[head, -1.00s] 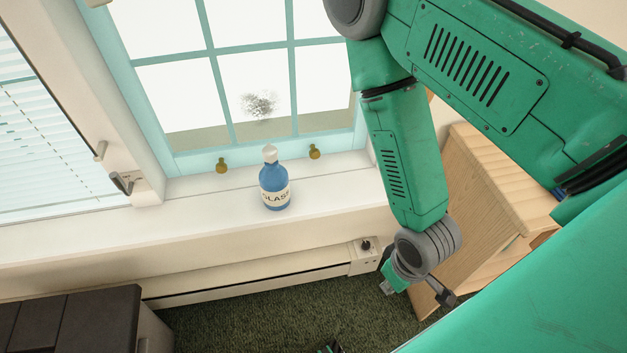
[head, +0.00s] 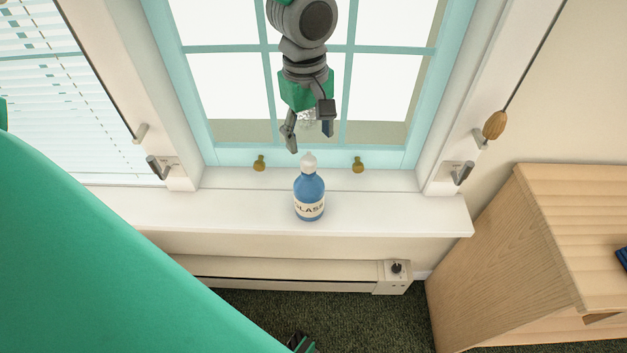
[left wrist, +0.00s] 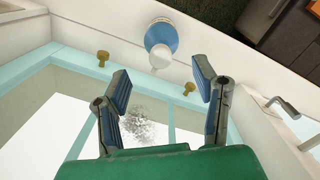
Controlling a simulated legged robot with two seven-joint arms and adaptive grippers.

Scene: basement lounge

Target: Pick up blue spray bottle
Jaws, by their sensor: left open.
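The blue spray bottle (head: 309,198) stands upright on the white windowsill. It has a white top and a pale label reading "GLASS". In the left wrist view the bottle (left wrist: 162,38) is seen from above, beyond the fingertips. My left gripper (head: 309,138) is open and empty, in front of the window pane, just above the bottle's top in the picture. Its two spread fingers also show in the left wrist view (left wrist: 161,75), with the bottle apart from them.
Two brass knobs (head: 259,163) sit on the lower window frame, either side of the bottle. A dark smudge (left wrist: 130,125) marks the pane. A heater (head: 290,272) runs below the sill. A wooden cabinet (head: 520,255) stands at right. The sill beside the bottle is clear.

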